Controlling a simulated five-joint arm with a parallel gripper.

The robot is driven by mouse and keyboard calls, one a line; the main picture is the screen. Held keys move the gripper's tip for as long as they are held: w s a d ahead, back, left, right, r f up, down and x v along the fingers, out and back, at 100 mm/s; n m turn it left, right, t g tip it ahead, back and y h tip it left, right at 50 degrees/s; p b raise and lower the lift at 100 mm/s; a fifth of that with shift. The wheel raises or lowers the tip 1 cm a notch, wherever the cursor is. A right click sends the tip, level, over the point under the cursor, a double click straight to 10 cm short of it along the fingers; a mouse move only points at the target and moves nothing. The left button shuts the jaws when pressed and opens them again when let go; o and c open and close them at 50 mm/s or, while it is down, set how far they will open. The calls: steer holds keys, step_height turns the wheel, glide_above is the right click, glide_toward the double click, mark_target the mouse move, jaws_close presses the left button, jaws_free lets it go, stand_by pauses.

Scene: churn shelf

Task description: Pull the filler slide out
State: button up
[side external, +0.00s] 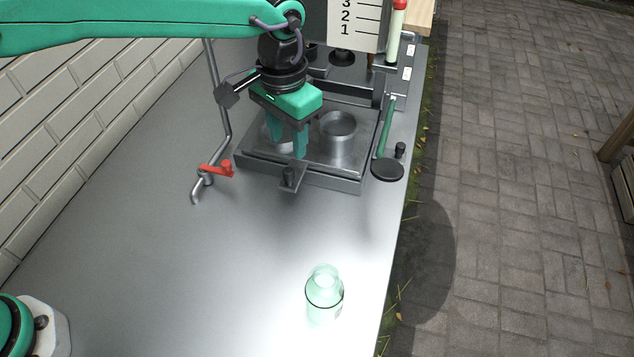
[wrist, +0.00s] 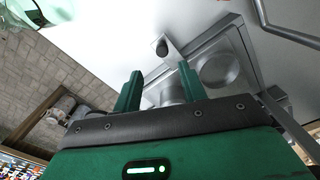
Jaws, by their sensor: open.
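The filler slide (side external: 330,165) is a grey metal plate with two round metal cups, the right cup (side external: 337,128) in clear sight. A tab with a dark knob (side external: 290,176) sticks out at its front edge. My gripper (side external: 287,150) is open and points down over the front of the slide, just behind and above the knob. In the wrist view the knob (wrist: 162,48) shows beyond my two green fingertips (wrist: 160,72), roughly in line with the gap between them. The knob is not between the fingers. The left cup is partly hidden by my fingers.
A clear greenish bottle (side external: 324,297) stands on the grey counter (side external: 180,270) in front. A pipe tap with a red handle (side external: 216,169) is at left. A green lever (side external: 385,130) and black disc (side external: 387,170) are at right.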

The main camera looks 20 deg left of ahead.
mark_target(289, 170)
steer(key=shift+f, duration=0.1)
steer(key=shift+a+f, duration=0.15)
steer(key=shift+f, duration=3.65)
jaws_close()
